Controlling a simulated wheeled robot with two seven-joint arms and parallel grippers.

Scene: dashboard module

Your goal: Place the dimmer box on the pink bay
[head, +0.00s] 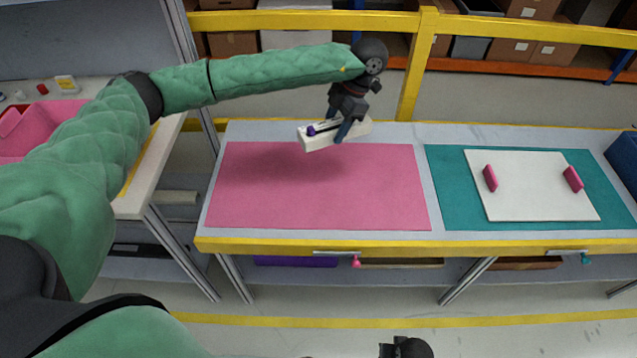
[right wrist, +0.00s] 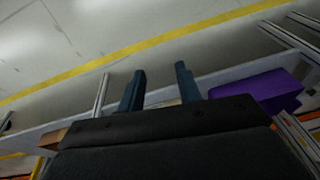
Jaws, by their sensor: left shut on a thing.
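The dimmer box (head: 317,137) is a white oblong box with a dark purple part on its top. My left gripper (head: 342,127) is shut on it and holds it above the far edge of the pink bay. The pink bay (head: 300,190) is a flat pink mat on the left part of the table, and it is bare. A shadow falls on its far part. My right gripper (right wrist: 160,88) shows in the right wrist view with its two fingers apart and nothing between them. In the head view only a dark part of that arm shows at the bottom edge.
A teal mat (head: 450,200) lies right of the pink bay, with a white board (head: 530,188) with two pink handles on it. A blue bin (head: 625,155) stands at the far right. A side table with a pink bin (head: 60,115) is at the left. A yellow rail (head: 290,20) runs behind.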

